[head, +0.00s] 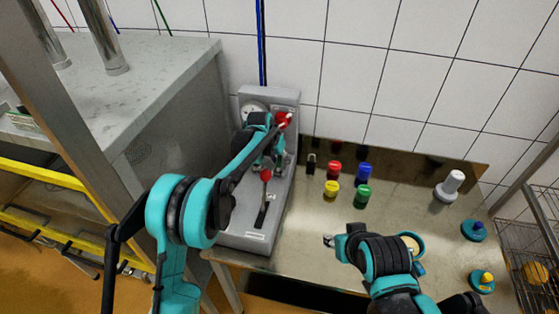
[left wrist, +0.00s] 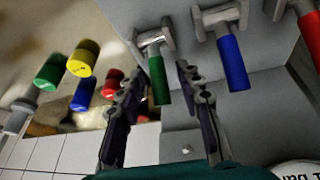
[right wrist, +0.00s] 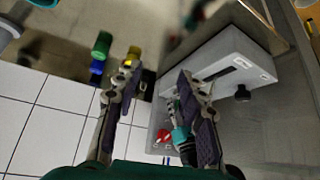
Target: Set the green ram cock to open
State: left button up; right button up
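The green ram cock (left wrist: 158,80) shows in the left wrist view as a green handle on a grey metal valve, pointing down in that picture. My left gripper (left wrist: 160,92) is open, with one finger on each side of the green handle; I cannot tell whether they touch it. In the head view my left gripper (head: 272,142) is at the grey press unit (head: 240,224), and its arm hides the green cock there. My right gripper (right wrist: 157,85) is open and empty over the bench; in the head view it is low, right of the unit.
A blue-handled cock (left wrist: 233,62) and a red-handled one (left wrist: 311,38) sit beside the green one. A red-knobbed lever (head: 266,176) stands on the unit. Red (head: 334,167), blue (head: 364,171), yellow (head: 331,188) and green (head: 362,194) cylinders stand on the steel bench (head: 420,200).

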pick_arm(q)
grip_shut()
jog(key=shift+s+t+b, duration=0.25)
jog(key=shift+t+b, duration=0.15)
jog(key=shift+s+a+r+t, duration=0.1)
jog(key=shift+r+t, duration=0.05)
jog(key=shift+t, duration=0.15)
pick_arm(e)
jog(key=shift+f, duration=0.5)
jog(key=shift+c, duration=0.3)
